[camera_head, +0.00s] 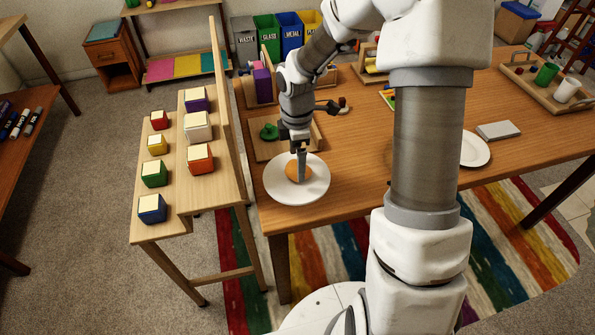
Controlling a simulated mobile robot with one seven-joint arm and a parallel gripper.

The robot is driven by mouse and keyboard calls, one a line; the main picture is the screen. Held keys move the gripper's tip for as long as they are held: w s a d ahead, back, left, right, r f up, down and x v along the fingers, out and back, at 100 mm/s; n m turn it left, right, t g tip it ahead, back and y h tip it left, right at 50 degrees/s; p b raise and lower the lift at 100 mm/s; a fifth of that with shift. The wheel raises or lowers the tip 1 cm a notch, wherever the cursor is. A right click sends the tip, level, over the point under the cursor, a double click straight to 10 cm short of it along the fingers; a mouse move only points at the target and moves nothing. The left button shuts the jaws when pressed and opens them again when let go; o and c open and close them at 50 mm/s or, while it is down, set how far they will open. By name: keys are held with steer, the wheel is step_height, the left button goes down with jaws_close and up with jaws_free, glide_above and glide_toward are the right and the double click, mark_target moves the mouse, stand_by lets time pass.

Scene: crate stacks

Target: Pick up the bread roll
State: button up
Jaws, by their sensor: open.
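The bread roll (291,171) is a small orange-brown round on a white plate (283,192) near the table's front left corner. My gripper (301,178) points straight down over the plate, its fingers at the roll and covering part of its right side. The jaws are open. I cannot tell from this view whether a finger touches the roll or whether the fingers stand on both sides of it.
A wooden board (262,150) with a green item (268,132) lies just behind the plate. A second plate (474,150) and a grey box (498,131) are to the right.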

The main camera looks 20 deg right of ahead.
step_height(320, 180, down, 3)
steer(key=shift+f, duration=0.1)
steer(key=c, duration=1.1)
steer(key=shift+r, duration=0.2)
